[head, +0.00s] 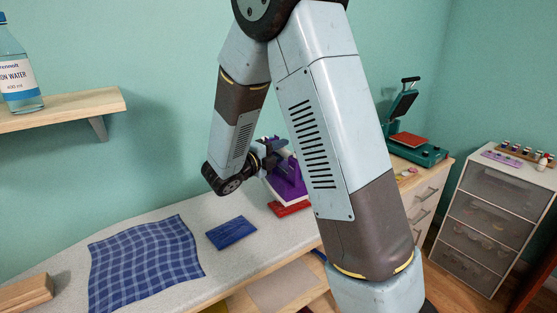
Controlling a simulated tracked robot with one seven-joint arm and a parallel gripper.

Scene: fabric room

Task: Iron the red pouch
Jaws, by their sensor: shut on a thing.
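The red pouch (290,209) lies flat on the pale worktop (180,208), partly hidden by my arm and by what stands over it. A purple iron (287,178) with a pale lower part is over the pouch; I cannot tell whether it touches it. My gripper (276,153) is shut on the iron at its upper part. The fingers are small in view and partly hidden behind my arm.
A blue pouch (232,233) and a blue checked cloth (145,262) lie left of the iron. A wooden block (25,292) is at the far left. A shelf (60,110) holds a water bottle (17,75). A green heat press (415,148) and drawers (490,220) stand right.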

